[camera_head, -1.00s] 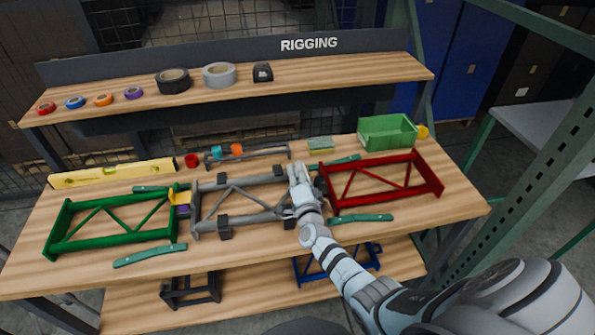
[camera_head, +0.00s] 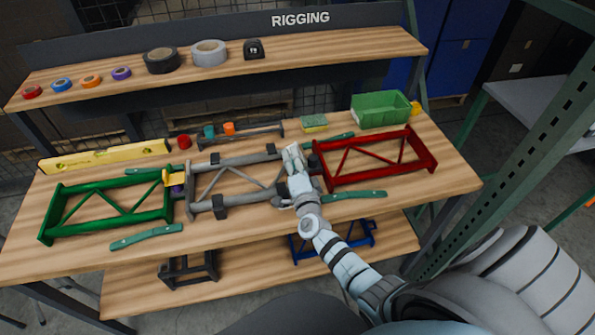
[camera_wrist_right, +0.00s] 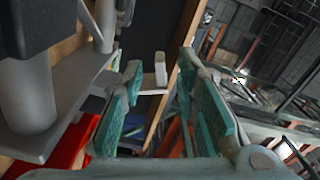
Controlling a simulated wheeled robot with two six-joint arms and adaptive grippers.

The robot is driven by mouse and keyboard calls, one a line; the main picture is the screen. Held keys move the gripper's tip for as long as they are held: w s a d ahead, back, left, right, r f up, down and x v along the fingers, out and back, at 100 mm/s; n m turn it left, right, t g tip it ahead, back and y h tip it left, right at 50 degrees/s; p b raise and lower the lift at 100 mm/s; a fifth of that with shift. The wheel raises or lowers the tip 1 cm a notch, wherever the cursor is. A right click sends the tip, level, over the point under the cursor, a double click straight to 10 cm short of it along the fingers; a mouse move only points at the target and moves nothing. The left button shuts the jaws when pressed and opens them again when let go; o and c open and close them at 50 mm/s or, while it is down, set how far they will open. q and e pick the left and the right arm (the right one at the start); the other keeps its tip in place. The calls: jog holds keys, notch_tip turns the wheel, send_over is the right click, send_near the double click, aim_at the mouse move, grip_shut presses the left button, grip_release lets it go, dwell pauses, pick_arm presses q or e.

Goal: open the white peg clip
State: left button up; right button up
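The white peg clip (camera_wrist_right: 160,68) shows in the right wrist view as a short pale upright peg on a pale base, ahead of and between my finger pads. My right gripper (camera_head: 297,178) is above the joint between the grey truss frame (camera_head: 240,162) and the red truss frame (camera_head: 375,158). In the wrist view its two teal-padded fingers stand apart, with nothing held. In the head view the gripper hides most of that joint, and I cannot make out the clip there. My left gripper is in neither view.
A yellow clip (camera_head: 174,178) sits where the green truss frame (camera_head: 105,208) meets the grey one. Teal bars (camera_head: 146,237) lie along the bench. A green bin (camera_head: 380,108) stands at the back right. A rear shelf carries tape rolls (camera_head: 209,53). Grey frame parts stand close to the wrist.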

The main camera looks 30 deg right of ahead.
jog(key=v, duration=0.8)
jog(key=shift+s, duration=0.1)
